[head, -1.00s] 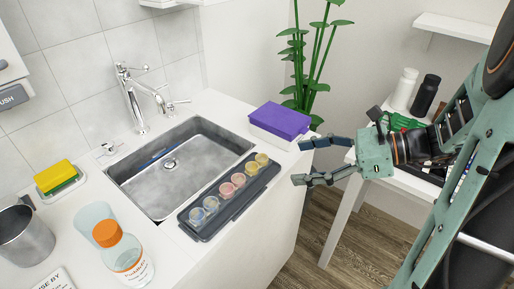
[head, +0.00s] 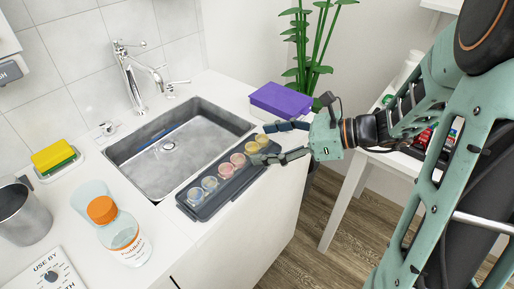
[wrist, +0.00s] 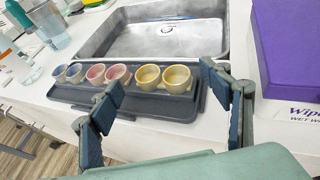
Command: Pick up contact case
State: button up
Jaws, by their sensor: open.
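A dark tray (head: 208,211) lies on the counter along the sink's front edge, with a row of small cups in blue, pink and yellow. I take this set to be the contact case, though no label shows. The blue cups (head: 202,190) are at the left end and the yellow cups (head: 253,147) at the right end. My gripper (head: 264,143) is open and empty, with its fingertips by the yellow end. In the wrist view, the yellow cups (wrist: 148,77) appear between the fingertips (wrist: 163,70); contact cannot be told. The lower finger hides part of the tray's right end.
The sink (head: 150,165) lies behind the tray. A purple-topped wipes box (head: 281,101) stands close to the right. An orange-capped bottle (head: 120,235), a metal mug (head: 20,215) and a yellow sponge (head: 53,155) stand left. The counter edge is just in front.

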jog(key=shift+a+f, duration=0.15)
jog(key=shift+a, duration=0.2)
jog(key=c, duration=0.9)
jog(key=shift+o, duration=0.2)
jog(key=shift+w+d+r, duration=0.1)
jog(key=shift+r, duration=0.65)
jog(key=s+d+r+p, duration=0.4)
jog(key=s+d+r, duration=0.3)
jog(key=s+r, duration=0.4)
jog(key=shift+s+d+r+p, duration=0.3)
jog(key=shift+s+p, duration=0.1)
jog(key=shift+s, duration=0.05)
